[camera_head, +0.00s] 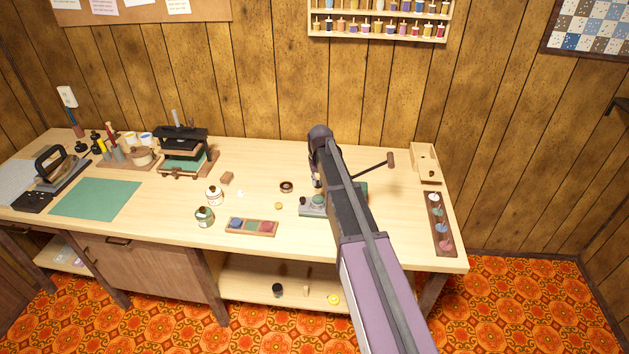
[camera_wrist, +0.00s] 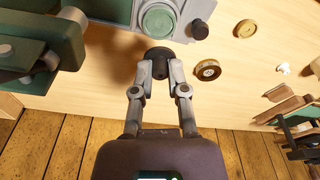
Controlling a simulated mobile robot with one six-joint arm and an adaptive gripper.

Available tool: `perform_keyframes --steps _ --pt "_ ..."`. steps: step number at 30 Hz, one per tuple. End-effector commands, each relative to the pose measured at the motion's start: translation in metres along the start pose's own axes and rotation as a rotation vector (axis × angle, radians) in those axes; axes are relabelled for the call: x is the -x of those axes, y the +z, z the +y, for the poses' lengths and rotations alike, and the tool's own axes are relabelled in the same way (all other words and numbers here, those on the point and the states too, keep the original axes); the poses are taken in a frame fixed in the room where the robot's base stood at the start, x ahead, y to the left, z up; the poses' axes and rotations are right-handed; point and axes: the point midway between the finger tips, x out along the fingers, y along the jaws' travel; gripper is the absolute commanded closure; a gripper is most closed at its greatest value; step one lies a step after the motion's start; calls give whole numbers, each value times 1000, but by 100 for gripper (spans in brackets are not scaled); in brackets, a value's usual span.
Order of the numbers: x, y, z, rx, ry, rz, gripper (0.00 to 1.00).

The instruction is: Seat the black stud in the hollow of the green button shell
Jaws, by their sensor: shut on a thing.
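In the wrist view my gripper (camera_wrist: 160,66) is shut on the black stud (camera_wrist: 158,53), whose dark round head shows just beyond the fingertips. The green button shell (camera_wrist: 158,20) is a round green disc on the pale plate of a green press, just past the stud. The stud and shell look close together in this view, with the stud not over the shell's middle. I cannot tell the height of the stud above the table. In the head view the shell (camera_head: 317,199) shows beside my arm, which largely hides my gripper and the stud.
A dark knob (camera_wrist: 200,31) stands on the press plate. A palette of coloured pads (camera_head: 251,227) is at the front. The right tray (camera_head: 439,240) holds several pieces.

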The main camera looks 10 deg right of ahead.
Motion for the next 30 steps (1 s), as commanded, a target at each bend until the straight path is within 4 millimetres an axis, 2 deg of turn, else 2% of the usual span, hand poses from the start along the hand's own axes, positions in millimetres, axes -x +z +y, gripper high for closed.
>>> perform_keyframes --steps 15,30 --pt "-34 4 0 1 0 0 100" --pt "-42 5 -1 1 0 0 100"
